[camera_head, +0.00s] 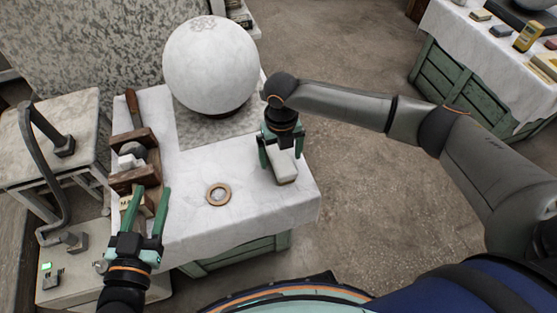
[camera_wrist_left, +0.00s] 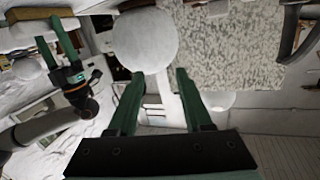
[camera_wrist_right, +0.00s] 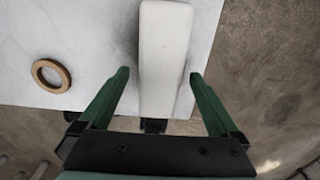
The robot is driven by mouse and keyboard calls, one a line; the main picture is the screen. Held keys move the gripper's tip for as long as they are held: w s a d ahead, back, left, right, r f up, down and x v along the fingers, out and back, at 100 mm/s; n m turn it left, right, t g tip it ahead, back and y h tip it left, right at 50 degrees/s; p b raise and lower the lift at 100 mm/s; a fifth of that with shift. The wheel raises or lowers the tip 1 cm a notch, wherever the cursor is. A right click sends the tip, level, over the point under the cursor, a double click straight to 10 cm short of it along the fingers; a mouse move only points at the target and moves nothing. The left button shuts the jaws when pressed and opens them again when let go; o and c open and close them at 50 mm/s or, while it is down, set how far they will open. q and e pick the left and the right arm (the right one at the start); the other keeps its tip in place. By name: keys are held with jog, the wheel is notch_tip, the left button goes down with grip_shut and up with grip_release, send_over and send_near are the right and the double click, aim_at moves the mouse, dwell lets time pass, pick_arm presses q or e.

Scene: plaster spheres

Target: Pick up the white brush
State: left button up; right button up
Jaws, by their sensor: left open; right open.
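The white brush (camera_head: 285,168) lies near the right edge of the cloth-covered table, a pale block with a tan lower edge. In the right wrist view the white brush (camera_wrist_right: 165,55) runs lengthwise between the fingers, with gaps on both sides. My right gripper (camera_head: 281,156) is open, pointing down over the brush, its fingers on either side of it. It also shows in the left wrist view (camera_wrist_left: 58,45). My left gripper (camera_head: 150,190) is open and empty near the table's left front edge, in front of the wooden box.
A large white sphere (camera_head: 211,65) stands at the back of the table. A wooden ring (camera_head: 218,194) lies on the white cloth (camera_head: 240,215), left of the brush. A wooden box (camera_head: 122,180) and a brown-handled tool (camera_head: 133,107) are at the left. Another table (camera_head: 450,65) stands at the far right.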

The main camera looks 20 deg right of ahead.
pick_arm(q)
jog(key=shift+w+r+t+h, duration=0.1)
jog(key=shift+r+t+h, duration=0.45)
jog(key=shift+r, duration=1.1)
pick_arm(e)
jog(key=shift+f, duration=0.2)
grip_shut()
